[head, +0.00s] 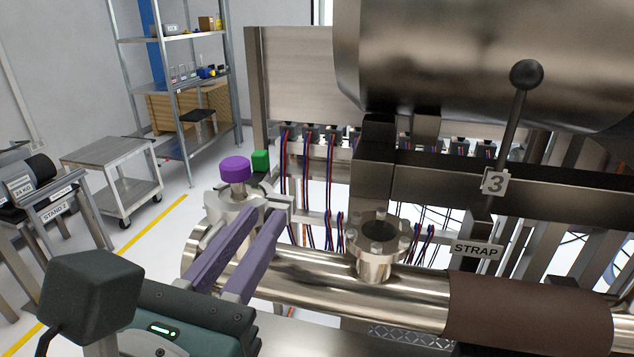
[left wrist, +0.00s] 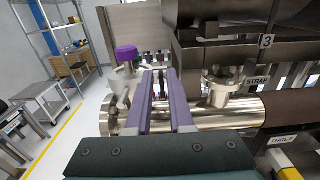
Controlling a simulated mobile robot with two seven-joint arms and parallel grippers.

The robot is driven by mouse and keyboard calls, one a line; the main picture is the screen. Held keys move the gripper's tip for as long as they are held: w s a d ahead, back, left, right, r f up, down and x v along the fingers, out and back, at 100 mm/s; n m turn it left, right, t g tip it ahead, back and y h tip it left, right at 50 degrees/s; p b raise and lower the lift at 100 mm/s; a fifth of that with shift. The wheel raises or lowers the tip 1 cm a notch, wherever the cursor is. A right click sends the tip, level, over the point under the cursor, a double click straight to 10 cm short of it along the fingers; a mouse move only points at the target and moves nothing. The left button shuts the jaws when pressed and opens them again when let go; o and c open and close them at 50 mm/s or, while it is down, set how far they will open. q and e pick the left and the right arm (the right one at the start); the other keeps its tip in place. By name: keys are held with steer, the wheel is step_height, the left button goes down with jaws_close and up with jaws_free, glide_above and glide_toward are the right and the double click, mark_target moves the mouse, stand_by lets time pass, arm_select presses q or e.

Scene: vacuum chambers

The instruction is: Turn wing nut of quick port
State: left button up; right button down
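A metal port (head: 232,205) with a purple knob (head: 235,169) on top stands at the left end of the shiny pipe; the knob also shows in the left wrist view (left wrist: 127,54). My left gripper (head: 270,208) has purple-grey fingers that reach across the pipe, with their tips just right of the port. In the left wrist view the fingers (left wrist: 159,72) are parallel with a gap between them, and I see nothing clearly held. The fingers hide part of the port's clamp, and I cannot make out a wing nut or tell whether the tips touch anything. My right gripper is not in view.
A bolted flange (head: 378,238) rises from the pipe to the right of my fingers, and a brown sleeve (head: 530,305) wraps the pipe further right. A black-knobbed lever (head: 515,115) stands up by the large chamber (head: 480,60). Cables hang behind the pipe.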

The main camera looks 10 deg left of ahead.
arm_select(q)
steer(key=shift+w, duration=0.45)
steer(key=shift+c, duration=0.2)
jaws_close()
